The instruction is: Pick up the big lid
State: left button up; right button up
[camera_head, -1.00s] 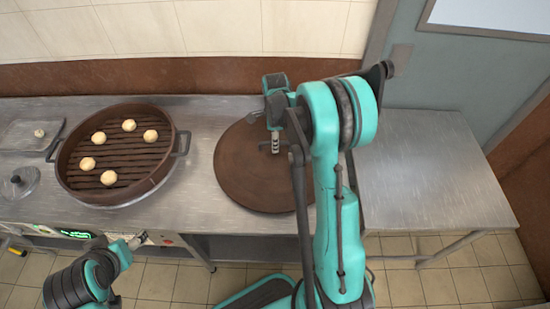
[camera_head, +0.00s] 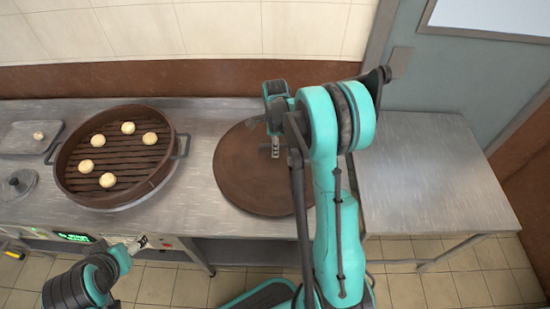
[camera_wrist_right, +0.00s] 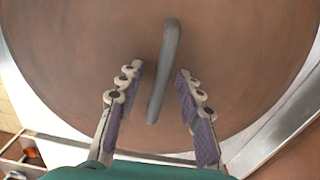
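The big lid (camera_head: 250,185) is a round brown disc lying flat on the steel counter, partly hidden by my right arm. My right gripper (camera_head: 275,152) is over the lid. In the right wrist view my right gripper (camera_wrist_right: 158,74) is open, with its two fingers on either side of the lid's grey bar handle (camera_wrist_right: 165,75). The handle stands in the gap, with space visible on both sides. The lid (camera_wrist_right: 75,65) fills most of that view. My left gripper (camera_head: 138,243) is low at the left, in front of the counter, away from the lid; its finger gap is too small to read.
A round steamer (camera_head: 176,170) with several pale buns stands left of the lid. A small tray (camera_head: 20,140) and a small round lid (camera_head: 18,185) lie at the far left. A bare steel table (camera_head: 430,180) is at the right. A wall runs behind the counter.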

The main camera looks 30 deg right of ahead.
grip_shut()
jog(key=shift+r, duration=0.1)
dwell(0.4)
